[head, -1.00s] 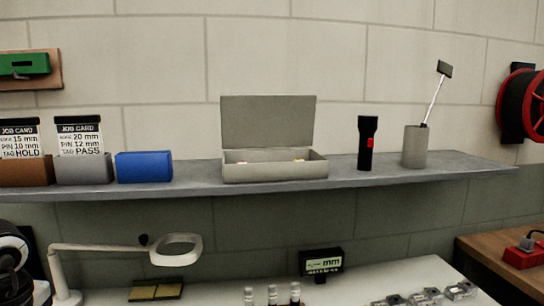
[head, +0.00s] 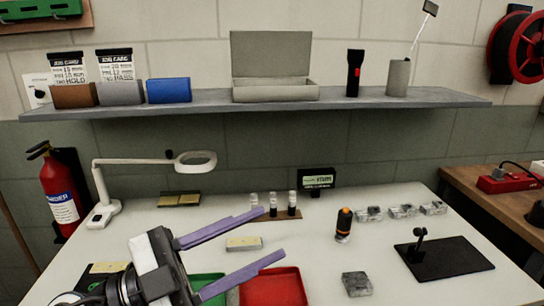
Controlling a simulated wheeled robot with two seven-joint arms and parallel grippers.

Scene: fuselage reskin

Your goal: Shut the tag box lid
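The tag box (head: 275,93) is a grey-beige box on the wall shelf. Its lid (head: 271,54) stands open, upright at the back of the box. From this angle the inside of the box hardly shows. My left gripper (head: 272,233) has two long purple fingers spread apart with nothing between them. It is over the white table, low in the view and well below the shelf, apart from the box. My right gripper is not in view.
A magnifier lamp (head: 195,161) rises from the table below.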

